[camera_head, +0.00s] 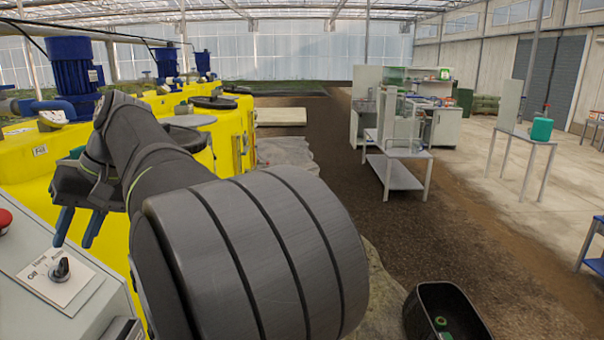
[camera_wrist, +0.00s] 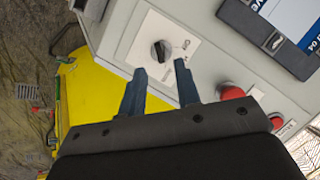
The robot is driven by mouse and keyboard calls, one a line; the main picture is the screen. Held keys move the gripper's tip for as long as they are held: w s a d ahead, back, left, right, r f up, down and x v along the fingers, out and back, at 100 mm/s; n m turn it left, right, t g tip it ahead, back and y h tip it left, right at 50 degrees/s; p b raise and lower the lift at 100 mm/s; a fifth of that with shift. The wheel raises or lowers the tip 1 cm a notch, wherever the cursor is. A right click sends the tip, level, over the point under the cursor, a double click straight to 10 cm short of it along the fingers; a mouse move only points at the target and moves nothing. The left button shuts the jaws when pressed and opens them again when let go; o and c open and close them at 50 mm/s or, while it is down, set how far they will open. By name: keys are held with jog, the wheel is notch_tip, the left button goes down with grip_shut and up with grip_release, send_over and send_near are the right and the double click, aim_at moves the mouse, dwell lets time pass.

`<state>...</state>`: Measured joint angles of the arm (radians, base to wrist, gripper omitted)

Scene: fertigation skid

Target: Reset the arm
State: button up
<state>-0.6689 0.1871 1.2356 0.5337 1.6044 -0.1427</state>
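My arm reaches across the head view from lower middle to the left. My gripper (camera_head: 79,228) hangs at the left above the control cabinet's edge, beside the yellow tank. In the wrist view my gripper (camera_wrist: 161,76) shows two dark blue fingers, apart with nothing between them. The fingers point toward the grey control cabinet (camera_head: 40,315) and its black rotary switch (camera_head: 60,268) on a white plate. The switch also shows in the wrist view (camera_wrist: 160,51), beyond the fingertips. I see no contact with it.
A red button (camera_head: 4,219) is at the left edge; the wrist view shows a red button (camera_wrist: 231,92) right of the fingers and a screen (camera_wrist: 285,22). Yellow tanks (camera_head: 233,130) with blue motors (camera_head: 76,75) stand behind my arm. A black bin (camera_head: 465,325) sits at lower right.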

aim_at(63, 261)
jog(key=x, duration=0.5)
jog(key=shift+s+a+f, duration=0.1)
jog(key=shift+n, duration=0.6)
jog(key=n, duration=0.1)
jog(key=n+t, duration=0.1)
jog(key=shift+r+n+h, duration=0.25)
jog(key=shift+n+h, duration=0.05)
jog(key=shift+n, duration=0.1)
jog(key=n+t, duration=0.2)
jog(key=n, duration=0.2)
jog(key=shift+s, duration=0.2)
jog(key=v, duration=0.9)
